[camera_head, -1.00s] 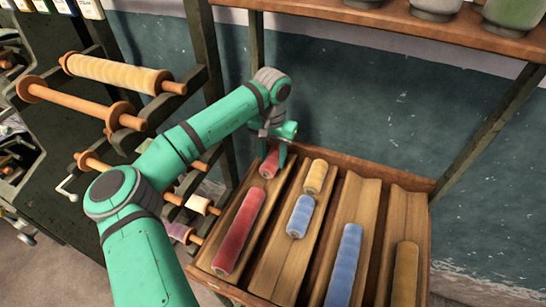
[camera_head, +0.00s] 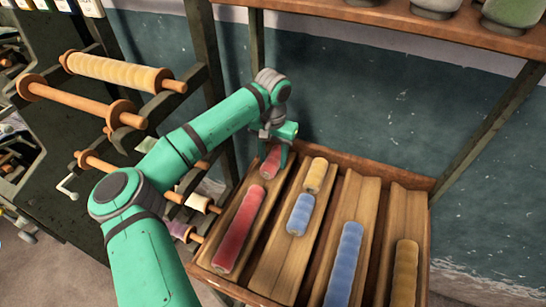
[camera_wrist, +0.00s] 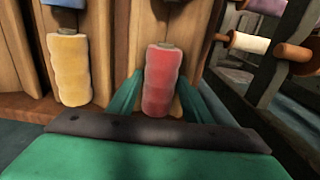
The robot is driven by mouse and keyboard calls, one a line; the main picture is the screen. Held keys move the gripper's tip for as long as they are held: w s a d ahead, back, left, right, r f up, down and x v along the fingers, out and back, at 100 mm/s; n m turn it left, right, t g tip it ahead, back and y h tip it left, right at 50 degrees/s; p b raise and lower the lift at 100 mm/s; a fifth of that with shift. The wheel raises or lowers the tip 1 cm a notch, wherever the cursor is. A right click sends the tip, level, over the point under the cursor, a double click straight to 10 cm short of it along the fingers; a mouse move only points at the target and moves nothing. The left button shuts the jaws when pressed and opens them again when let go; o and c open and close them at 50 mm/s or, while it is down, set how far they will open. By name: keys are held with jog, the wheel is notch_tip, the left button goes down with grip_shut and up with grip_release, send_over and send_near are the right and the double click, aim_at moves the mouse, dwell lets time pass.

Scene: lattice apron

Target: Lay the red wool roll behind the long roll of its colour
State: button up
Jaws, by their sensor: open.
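The short red wool roll (camera_head: 270,162) lies at the far end of the leftmost trough of the wooden rack, behind the long red roll (camera_head: 239,229) in the same trough. A small gap shows between the two. My gripper (camera_head: 275,152) is above the short red roll at the back of the rack. In the wrist view the short red roll (camera_wrist: 161,81) lies between my open fingers (camera_wrist: 158,95). I cannot tell whether either finger touches it.
The second trough holds a short yellow roll (camera_head: 315,176) with a short blue roll (camera_head: 300,214) in front. A long blue roll (camera_head: 343,264) and a long yellow roll (camera_head: 404,272) lie in the right troughs. A spool stand (camera_head: 118,75) is at left, a shelf (camera_head: 400,27) above.

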aim_at(273, 157)
notch_tip(273, 157, up, 13)
jog(key=shift+f, duration=0.15)
dwell(0.4)
dwell(0.4)
